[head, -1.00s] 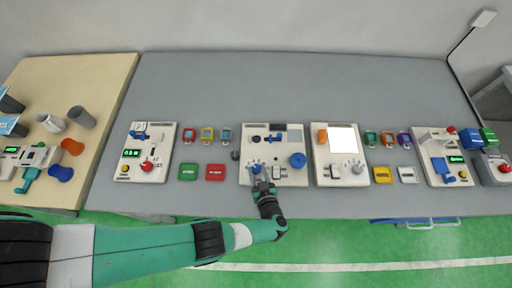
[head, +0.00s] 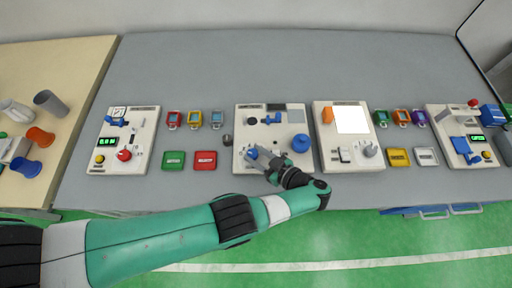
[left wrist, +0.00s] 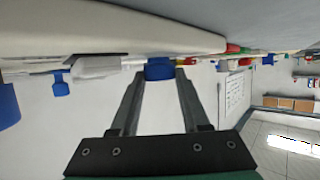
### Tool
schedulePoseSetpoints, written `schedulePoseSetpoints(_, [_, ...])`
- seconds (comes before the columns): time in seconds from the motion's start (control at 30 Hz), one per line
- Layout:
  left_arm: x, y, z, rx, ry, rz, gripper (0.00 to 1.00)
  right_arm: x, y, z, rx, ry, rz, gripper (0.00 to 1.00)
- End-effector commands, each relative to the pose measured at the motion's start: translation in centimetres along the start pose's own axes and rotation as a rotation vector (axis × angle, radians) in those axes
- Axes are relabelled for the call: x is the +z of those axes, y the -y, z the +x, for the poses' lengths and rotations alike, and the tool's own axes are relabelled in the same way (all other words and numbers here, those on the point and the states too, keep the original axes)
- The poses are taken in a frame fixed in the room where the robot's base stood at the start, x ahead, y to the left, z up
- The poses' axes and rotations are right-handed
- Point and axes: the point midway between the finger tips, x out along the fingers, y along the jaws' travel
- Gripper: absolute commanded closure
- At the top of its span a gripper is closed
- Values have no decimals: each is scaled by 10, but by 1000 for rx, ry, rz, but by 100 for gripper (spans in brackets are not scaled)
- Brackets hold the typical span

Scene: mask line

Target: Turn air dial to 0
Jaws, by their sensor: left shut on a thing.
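The blue dial (head: 252,153) sits at the lower left of the white middle panel (head: 285,132). My left gripper (head: 255,154) reaches it from the lower right, at a slant. In the left wrist view the blue dial (left wrist: 159,69) is between the two fingertips, and the gripper is shut on it. The fingers partly hide the dial, and its scale marks are too small to read. My right gripper is in neither view.
The panel also carries a large blue knob (head: 301,143) and a blue valve handle (head: 271,118). A dark small knob (head: 227,140) and a red block (head: 205,160) lie to the left. Another white panel (head: 325,160) stands close on the right. The table behind is clear.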

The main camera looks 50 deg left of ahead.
Motion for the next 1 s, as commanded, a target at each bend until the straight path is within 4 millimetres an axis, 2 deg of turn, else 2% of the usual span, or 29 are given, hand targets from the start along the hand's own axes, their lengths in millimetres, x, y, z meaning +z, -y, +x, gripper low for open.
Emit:
schedulePoseSetpoints(0.27, [4, 1, 3, -1, 8, 5, 100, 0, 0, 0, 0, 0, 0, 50])
schedulePoseSetpoints(0.3, [4, 1, 3, -1, 8, 5, 52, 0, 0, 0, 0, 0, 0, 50])
schedulePoseSetpoints(0.47, [3, 1, 2, -1, 6, 3, 24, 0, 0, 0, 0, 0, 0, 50])
schedulePoseSetpoints(0.8, [0, 0, 0, 0, 4, 1, 24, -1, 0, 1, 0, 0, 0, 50])
schedulePoseSetpoints(1.0, [-8, 2, -9, -9, 4, -3, 24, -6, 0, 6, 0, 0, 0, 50])
